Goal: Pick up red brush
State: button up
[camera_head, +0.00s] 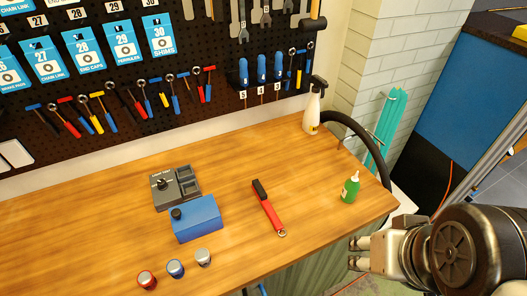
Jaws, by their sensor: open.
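A red brush (269,210) with a black upper part and a small ring at its lower end lies flat on the wooden workbench (110,205), right of the middle. My gripper (353,254) is at the lower right, beyond the bench's right front edge. It points left, and its two fingertips are apart with nothing seen between them. The brush lies to the left of the gripper and a little farther back, and the two are well apart.
A green bottle (350,187) stands near the right edge, close to my gripper. A blue box (197,220), a grey device (176,187) and small cups (175,268) stand left. Bench around the brush is clear.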

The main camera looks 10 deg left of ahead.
aim_at(258, 189)
jog(key=i+u, duration=0.2)
jog(key=u, duration=0.2)
jog(key=i+l+u, duration=0.1)
jog(key=u, duration=0.25)
jog(key=i+l+u, duration=0.2)
jog(key=u, duration=0.2)
